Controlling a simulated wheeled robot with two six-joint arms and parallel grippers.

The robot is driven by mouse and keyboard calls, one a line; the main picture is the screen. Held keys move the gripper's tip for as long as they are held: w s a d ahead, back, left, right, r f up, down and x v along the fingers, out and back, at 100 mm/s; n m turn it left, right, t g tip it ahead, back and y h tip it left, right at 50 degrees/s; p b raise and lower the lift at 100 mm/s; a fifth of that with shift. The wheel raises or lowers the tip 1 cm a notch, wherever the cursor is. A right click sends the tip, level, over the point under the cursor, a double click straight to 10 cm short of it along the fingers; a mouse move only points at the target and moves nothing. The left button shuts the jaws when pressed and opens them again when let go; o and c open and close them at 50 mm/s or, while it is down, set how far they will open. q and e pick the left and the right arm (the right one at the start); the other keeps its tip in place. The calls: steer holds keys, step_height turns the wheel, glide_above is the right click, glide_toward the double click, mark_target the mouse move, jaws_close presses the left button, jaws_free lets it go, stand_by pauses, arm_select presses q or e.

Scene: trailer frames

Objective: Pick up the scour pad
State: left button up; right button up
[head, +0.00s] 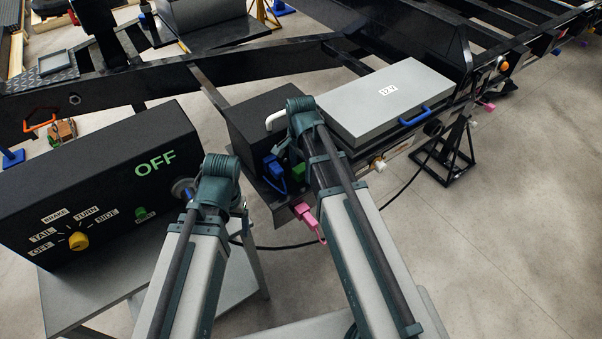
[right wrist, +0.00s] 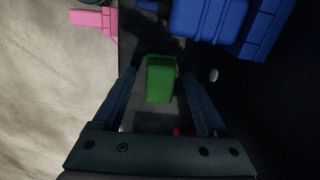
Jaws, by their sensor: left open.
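A green block-like piece, likely the scour pad (right wrist: 161,78), shows between the fingers of my right gripper (right wrist: 160,98) in the right wrist view. Dark gaps show between its sides and the fingers, which stand apart. A bit of green (head: 298,172) also shows in the head view beside my right wrist, mostly hidden by it. My left gripper (head: 188,192) is by the right end of the black switch box, its fingers mostly hidden by my wrist.
The black switch box (head: 95,190) with a yellow knob stands at left on a grey table. A grey 12 V case (head: 385,100) lies right of my right arm. Blue connectors (right wrist: 215,22) and a pink piece (right wrist: 95,20) are close to my right gripper. Open floor lies at right.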

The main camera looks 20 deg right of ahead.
jaws_close()
arm_select(q)
steer(key=shift+r, duration=0.1)
arm_select(e)
steer(key=shift+r, duration=0.1)
